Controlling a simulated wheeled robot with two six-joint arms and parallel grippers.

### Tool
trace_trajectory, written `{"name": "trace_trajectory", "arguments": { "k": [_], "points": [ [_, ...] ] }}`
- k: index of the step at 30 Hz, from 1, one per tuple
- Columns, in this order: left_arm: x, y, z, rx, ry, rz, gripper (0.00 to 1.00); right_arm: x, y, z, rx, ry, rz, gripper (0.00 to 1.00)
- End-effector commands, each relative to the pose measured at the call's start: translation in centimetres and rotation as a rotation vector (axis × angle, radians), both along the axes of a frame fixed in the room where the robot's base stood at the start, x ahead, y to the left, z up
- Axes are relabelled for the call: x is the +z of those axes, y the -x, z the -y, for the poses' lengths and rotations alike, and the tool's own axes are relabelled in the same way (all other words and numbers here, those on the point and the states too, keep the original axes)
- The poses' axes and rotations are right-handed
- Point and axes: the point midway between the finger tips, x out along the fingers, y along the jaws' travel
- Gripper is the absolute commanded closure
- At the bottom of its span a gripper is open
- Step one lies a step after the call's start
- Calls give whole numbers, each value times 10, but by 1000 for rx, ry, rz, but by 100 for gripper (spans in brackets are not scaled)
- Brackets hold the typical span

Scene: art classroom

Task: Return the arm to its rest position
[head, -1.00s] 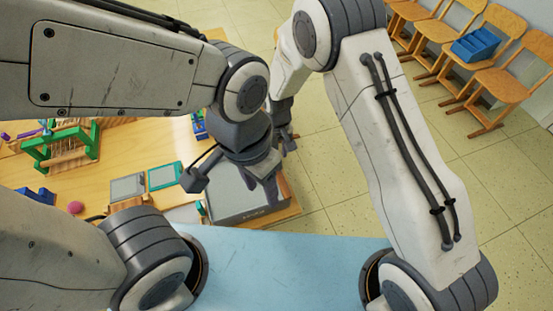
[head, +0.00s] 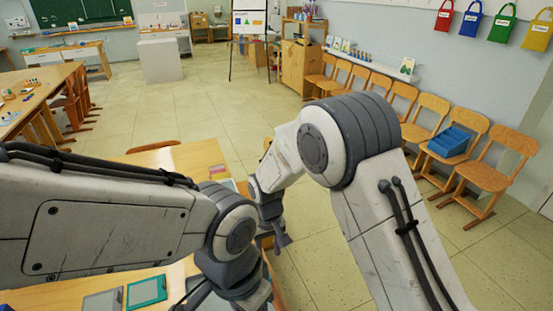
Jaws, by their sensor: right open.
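My right arm (head: 385,215) rises from the lower right, bends at a high elbow, and its forearm points down toward the middle. The right gripper (head: 277,236) hangs near the right edge of the wooden table (head: 185,160), open, with nothing visible in it. My left arm (head: 120,225) comes in from the left over the table, its wrist (head: 238,270) bent downward. The left gripper itself is cut off below the bottom edge of the picture.
A green-framed panel (head: 147,291) and a grey panel (head: 103,301) lie on the table below my left arm. Wooden chairs (head: 485,178), one holding a blue crate (head: 451,142), line the right wall. Open tiled floor (head: 215,105) lies beyond the table.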

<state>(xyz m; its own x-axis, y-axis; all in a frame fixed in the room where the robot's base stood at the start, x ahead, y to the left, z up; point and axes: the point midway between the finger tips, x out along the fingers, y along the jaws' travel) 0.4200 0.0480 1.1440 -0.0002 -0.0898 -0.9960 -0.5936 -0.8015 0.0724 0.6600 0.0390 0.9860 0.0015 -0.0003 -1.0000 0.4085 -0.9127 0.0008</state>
Motion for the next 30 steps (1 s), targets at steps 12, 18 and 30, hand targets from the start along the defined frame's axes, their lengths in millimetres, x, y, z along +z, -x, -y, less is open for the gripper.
{"name": "trace_trajectory", "arguments": {
  "k": [12,18,30],
  "points": [
    [0,0,0,0,0,0,50,110,98,21,91,-40,14,52],
    [0,0,0,0,0,0,50,148,175,53,158,-67,14,52],
    [0,0,0,0,0,0,50,158,241,87,216,-89,7,52]
  ]
}}
